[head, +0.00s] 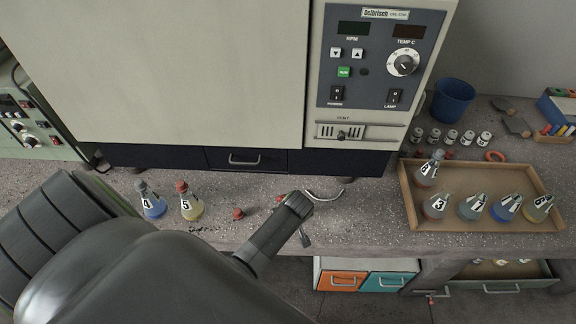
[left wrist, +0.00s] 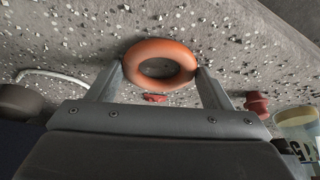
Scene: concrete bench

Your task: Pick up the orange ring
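An orange ring (left wrist: 160,86) sits between the two fingers of my left gripper (left wrist: 160,78) in the left wrist view. The fingertips touch its outer sides, left and right, and speckled bench shows through its hole. In the head view my left gripper (head: 302,222) is over the front of the bench, and the ring there is hidden by it. My right gripper is in neither view.
Red stoppers (head: 238,213) and flasks (head: 190,204) stand left of the gripper. A curved metal handle (head: 323,196) is just behind it. A wooden tray (head: 408,205) with several flasks is at right. A large oven (head: 240,70) blocks the back.

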